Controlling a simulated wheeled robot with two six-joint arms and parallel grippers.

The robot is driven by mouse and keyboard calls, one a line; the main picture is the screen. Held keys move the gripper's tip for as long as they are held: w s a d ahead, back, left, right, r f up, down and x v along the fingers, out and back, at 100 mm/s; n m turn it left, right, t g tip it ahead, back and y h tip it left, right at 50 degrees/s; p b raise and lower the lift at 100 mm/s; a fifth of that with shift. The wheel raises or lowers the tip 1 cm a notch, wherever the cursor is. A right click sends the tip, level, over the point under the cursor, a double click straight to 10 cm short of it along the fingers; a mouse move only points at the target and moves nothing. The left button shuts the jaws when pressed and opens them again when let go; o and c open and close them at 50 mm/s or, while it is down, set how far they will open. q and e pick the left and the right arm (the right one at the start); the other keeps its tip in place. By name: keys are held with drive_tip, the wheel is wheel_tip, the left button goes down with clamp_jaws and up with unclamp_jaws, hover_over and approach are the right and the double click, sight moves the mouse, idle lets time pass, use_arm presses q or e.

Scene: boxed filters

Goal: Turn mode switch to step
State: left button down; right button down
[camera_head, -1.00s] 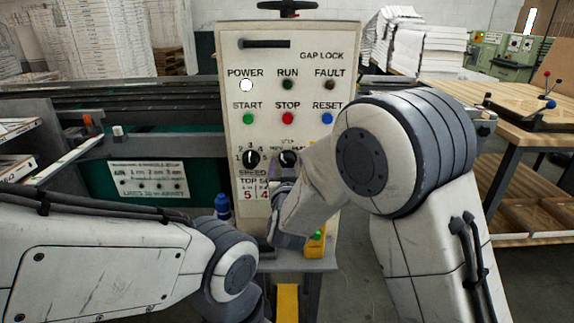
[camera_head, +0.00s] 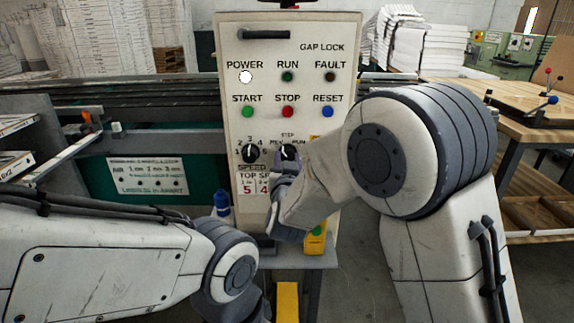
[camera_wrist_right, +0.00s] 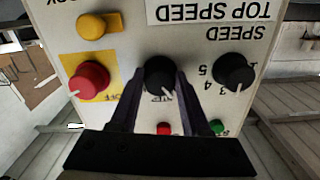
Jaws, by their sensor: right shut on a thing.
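The mode switch (camera_head: 288,153) is a black round knob with a white pointer line, on the pale control panel beside the speed knob (camera_head: 250,153). STEP is printed above it. In the right wrist view, which sees the panel upside down, the mode switch (camera_wrist_right: 160,74) sits between the two dark fingers of my right gripper (camera_wrist_right: 161,88), which is shut on it. Its white line there points down and slightly right. In the head view my right gripper (camera_head: 284,172) is at the switch, its fingertips partly hidden by the wrist. My left arm shows, but its gripper does not.
Start (camera_head: 247,112), stop (camera_head: 287,112) and reset (camera_head: 327,112) buttons sit above the knobs. A red knob (camera_wrist_right: 89,81) on a yellow plate and a yellow knob (camera_wrist_right: 99,25) are close to my right fingers. A wooden table (camera_head: 510,125) stands at right.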

drive_tip(key=shift+m+b, duration=3.6)
drive_tip(key=shift+c, duration=1.8)
unclamp_jaws()
drive_tip(key=s, duration=1)
drive_tip(key=shift+s, duration=0.25)
